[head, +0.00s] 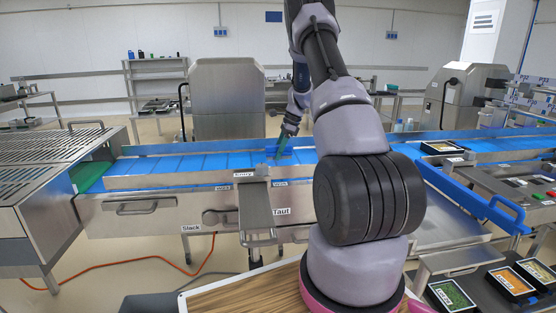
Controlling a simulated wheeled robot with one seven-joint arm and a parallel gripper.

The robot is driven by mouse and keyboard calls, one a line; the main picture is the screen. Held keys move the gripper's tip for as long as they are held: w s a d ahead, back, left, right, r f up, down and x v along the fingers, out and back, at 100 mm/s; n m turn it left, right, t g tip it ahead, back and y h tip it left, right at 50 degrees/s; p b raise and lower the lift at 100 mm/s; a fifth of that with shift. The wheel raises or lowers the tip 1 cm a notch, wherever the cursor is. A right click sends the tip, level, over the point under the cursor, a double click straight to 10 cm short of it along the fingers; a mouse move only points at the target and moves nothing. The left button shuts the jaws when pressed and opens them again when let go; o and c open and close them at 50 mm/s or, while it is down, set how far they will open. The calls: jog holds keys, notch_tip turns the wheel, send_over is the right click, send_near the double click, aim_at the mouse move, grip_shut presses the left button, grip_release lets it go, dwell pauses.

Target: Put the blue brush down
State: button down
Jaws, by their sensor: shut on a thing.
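My gripper (288,131) is small and far off in the head view, pointing down over the blue conveyor belt (205,163). It is shut on what looks like the blue brush (281,147), whose blue-green part shows below the fingers. The brush is close above or at the belt near its middle. I cannot tell whether it touches the belt, and its bristles are not clear at this size.
A steel plate (258,208) and labels reading Slack and Taut are on the conveyor's front. A blue guard bar (475,198) crosses at the right. Labelled food trays (451,295) stand at the lower right. The belt's left part is clear.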

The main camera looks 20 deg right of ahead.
jog(key=shift+f, duration=1.65)
jog(key=shift+f, duration=0.15)
jog(key=shift+c, duration=0.6)
grip_release()
